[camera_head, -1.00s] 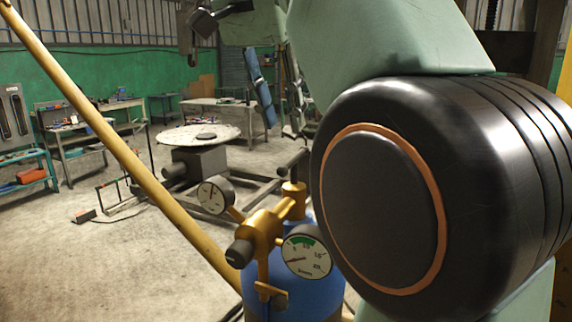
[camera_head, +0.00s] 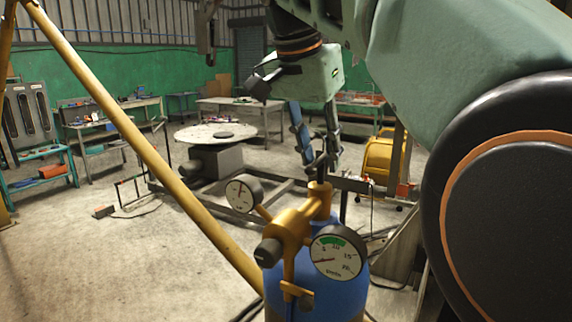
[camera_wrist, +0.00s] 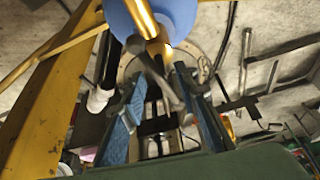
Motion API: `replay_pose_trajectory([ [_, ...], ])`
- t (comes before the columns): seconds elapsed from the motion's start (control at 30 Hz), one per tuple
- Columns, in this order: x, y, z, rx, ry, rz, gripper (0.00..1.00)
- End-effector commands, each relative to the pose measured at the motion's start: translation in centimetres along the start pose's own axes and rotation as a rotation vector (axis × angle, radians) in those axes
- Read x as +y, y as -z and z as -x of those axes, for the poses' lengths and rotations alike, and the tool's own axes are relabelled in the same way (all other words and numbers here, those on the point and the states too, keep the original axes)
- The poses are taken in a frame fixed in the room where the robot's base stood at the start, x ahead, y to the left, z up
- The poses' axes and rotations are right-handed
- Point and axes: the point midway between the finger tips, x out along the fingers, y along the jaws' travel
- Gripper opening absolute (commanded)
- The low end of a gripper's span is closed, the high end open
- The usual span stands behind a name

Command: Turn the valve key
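The blue gas cylinder (camera_head: 345,288) stands upright in front of me, with a brass valve and regulator (camera_head: 288,228) on top. The valve key (camera_head: 320,163) looks like a dark stem with a crossbar, seated upright on the valve top. In the wrist view the grey key (camera_wrist: 160,75) lies in front of the fingers, below the brass valve stem (camera_wrist: 142,18). My gripper (camera_head: 318,145) points down over the key, its blue-padded fingers apart. In the wrist view my gripper (camera_wrist: 162,88) is open, with a finger on either side of the key; contact cannot be told.
Two round gauges (camera_head: 338,254) stick out from the regulator. A yellow slanted pole (camera_head: 140,140) crosses the left side. A round table (camera_head: 212,135), workbenches (camera_head: 240,106) and a yellow cart (camera_head: 378,158) stand behind. Floor at left is mostly clear.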

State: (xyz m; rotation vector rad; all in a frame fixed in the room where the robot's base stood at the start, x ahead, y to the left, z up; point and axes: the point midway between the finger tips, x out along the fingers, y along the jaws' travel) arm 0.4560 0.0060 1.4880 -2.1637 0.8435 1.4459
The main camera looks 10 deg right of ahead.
Motion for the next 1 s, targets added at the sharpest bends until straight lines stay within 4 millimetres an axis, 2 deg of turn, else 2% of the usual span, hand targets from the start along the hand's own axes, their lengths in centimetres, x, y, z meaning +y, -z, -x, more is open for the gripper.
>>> replay_pose_trajectory([
  [0.23, 0.0, 0.0, -2.4, 0.0, 0.0, 0.001, 0.28],
  [0.6, 0.0, 0.0, -2.8, 0.0, 0.001, 0.001, 0.28],
  [0.87, 0.0, 0.0, -2.8, 0.0, 0.001, 0.001, 0.01],
  [1.0, 0.0, 0.0, -2.8, 0.0, 0.0, 0.001, 0.0],
])
